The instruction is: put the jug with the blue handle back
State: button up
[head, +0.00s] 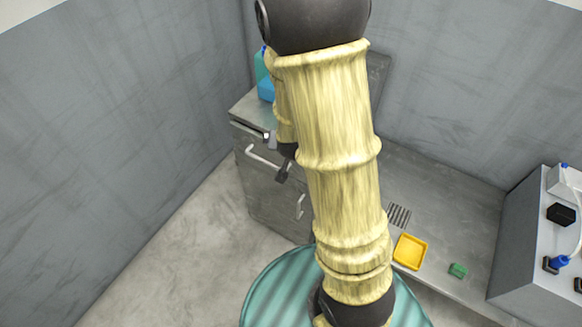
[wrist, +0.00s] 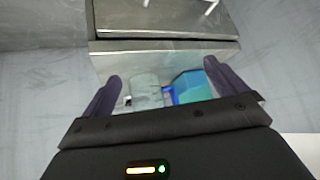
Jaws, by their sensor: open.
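In the wrist view a pale grey, cloudy jug (wrist: 147,92) is between my gripper's fingers, nearer the left one. A bright blue handle (wrist: 169,95) shows at its right side, against a teal-and-blue container (wrist: 193,88); I cannot tell which of the two it belongs to. My gripper (wrist: 164,85) is open, with its dark fingers apart and no visible grip on either. Its body hides their lower parts. In the head view a teal-and-blue container (head: 265,76) stands on the counter's far left, partly behind my arm. The pale jug cannot be made out there.
A metal cabinet (head: 275,190) with bar handles stands below the counter by the left wall. A lower metal surface (head: 440,205) holds a drain grille (head: 399,215), a yellow tray (head: 410,251) and a green block (head: 458,270). A grey unit (head: 525,255) stands at right. Floor is clear at left.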

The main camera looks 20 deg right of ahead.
jog(key=s+a+r+n+g+y, duration=0.1)
jog(key=s+a+r+n+g, duration=0.1)
jog(key=s, duration=0.4)
jog(key=s+a+r+n+g+y, duration=0.1)
jog(key=s+a+r+n+g, duration=0.1)
jog(key=s, duration=0.4)
jog(key=shift+s+a+r+n+g, duration=0.15)
jog(key=shift+a+r+n+g, duration=0.15)
jog(key=shift+r+n+g, duration=0.4)
jog(key=shift+r, duration=0.1)
